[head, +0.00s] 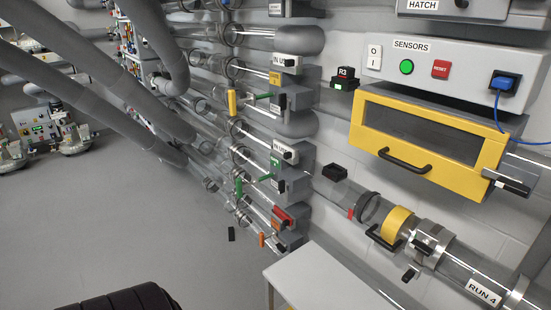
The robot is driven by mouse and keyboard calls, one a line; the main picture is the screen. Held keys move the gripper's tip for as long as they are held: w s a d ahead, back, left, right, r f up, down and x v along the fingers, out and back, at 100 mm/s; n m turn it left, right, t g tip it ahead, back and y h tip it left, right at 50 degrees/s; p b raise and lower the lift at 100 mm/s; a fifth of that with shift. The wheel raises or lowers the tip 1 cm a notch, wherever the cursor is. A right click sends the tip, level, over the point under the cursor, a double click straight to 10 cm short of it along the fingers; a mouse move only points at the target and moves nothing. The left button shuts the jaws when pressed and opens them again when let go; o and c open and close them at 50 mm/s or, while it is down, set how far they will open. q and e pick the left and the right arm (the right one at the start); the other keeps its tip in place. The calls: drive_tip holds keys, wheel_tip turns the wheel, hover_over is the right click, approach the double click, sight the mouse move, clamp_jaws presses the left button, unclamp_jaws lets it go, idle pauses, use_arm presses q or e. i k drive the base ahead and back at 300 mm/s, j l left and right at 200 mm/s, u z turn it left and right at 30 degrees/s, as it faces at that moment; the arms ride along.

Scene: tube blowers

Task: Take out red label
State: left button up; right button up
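Several small coloured pieces show along the tube rows in the head view. A red piece (283,217) sits on a grey block low on the wall. A small red tab (350,213) is on the clear tube at centre right. I cannot tell which of these is the red label. An orange tab (262,240), a green tab (238,187) and a yellow tab (231,102) are at the tubes' ends. Neither of my grippers is in view.
A yellow-framed box (431,132) with a black handle is on the right wall, below the sensors panel (448,65). The RUN 4 tube (484,291) crosses at lower right. A white table (318,284) stands below. Grey floor (120,215) is open at left.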

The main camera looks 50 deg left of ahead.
sight(287, 220)
drive_tip(key=j+u, duration=0.1)
drive_tip(key=u, duration=0.4)
drive_tip(key=j+u, duration=0.1)
drive_tip(key=u, duration=0.35)
drive_tip(key=j+u, duration=0.1)
drive_tip(key=u, duration=0.4)
drive_tip(key=k, duration=0.05)
